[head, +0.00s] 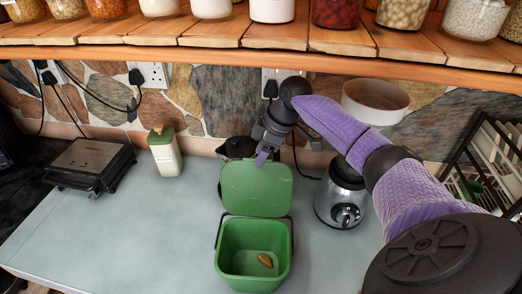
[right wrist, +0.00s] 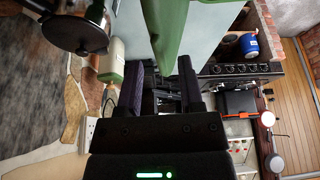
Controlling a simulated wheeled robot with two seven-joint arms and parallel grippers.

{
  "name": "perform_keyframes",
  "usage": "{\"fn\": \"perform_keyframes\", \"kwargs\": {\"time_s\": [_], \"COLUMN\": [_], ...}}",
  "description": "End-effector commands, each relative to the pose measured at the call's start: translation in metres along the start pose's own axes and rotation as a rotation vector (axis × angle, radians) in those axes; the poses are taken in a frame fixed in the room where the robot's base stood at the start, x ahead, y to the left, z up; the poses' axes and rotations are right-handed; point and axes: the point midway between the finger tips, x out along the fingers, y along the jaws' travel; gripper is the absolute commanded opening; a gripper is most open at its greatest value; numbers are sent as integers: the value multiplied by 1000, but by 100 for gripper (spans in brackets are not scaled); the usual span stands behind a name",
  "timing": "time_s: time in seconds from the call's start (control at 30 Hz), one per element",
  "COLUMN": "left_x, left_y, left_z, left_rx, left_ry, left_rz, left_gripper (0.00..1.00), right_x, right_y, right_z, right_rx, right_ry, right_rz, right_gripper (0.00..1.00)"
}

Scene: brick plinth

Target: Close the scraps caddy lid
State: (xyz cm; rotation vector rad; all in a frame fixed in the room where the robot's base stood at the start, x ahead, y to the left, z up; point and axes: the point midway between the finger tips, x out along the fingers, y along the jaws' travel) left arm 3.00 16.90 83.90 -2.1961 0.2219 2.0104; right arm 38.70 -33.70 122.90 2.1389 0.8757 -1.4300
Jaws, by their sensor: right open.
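The green scraps caddy (head: 226,262) stands on the pale counter in the head view, with a small brown scrap (head: 265,260) inside. Its green lid (head: 256,188) stands open, raised at the back of the caddy. My right gripper (head: 264,152) is at the lid's top edge, toward the far side; I cannot tell whether it touches. In the right wrist view my right gripper (right wrist: 160,88) has its two fingers apart, with the green lid (right wrist: 172,32) just ahead of them and nothing gripped. My left gripper is not in view.
A dark kettle (head: 235,147) stands behind the lid, and a blender base (head: 342,203) is to its right. A green-capped bottle (head: 165,155) and a grill press (head: 92,165) are to the left. A wooden shelf with jars (head: 215,35) hangs above. The front-left counter is clear.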

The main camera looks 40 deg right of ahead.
Motion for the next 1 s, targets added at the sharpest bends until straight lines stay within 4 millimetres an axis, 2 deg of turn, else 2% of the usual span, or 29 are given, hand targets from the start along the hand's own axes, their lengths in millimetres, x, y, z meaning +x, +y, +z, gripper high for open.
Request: {"fn": "perform_keyframes", "kwargs": {"time_s": [0.3,0.5,0.53,1.0], "left_x": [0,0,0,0], "left_y": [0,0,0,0], "left_z": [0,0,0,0], "left_rx": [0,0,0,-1], "left_ry": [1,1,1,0], "left_rz": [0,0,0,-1], "left_gripper": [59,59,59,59], "right_x": [4,3,3,3], "right_y": [0,0,0,0], "right_z": [0,0,0,0], "right_rx": [-1,0,0,0], "right_ry": [0,0,0,0], "right_rz": [1,1,1,1], "right_gripper": [46,3,0,0]}}
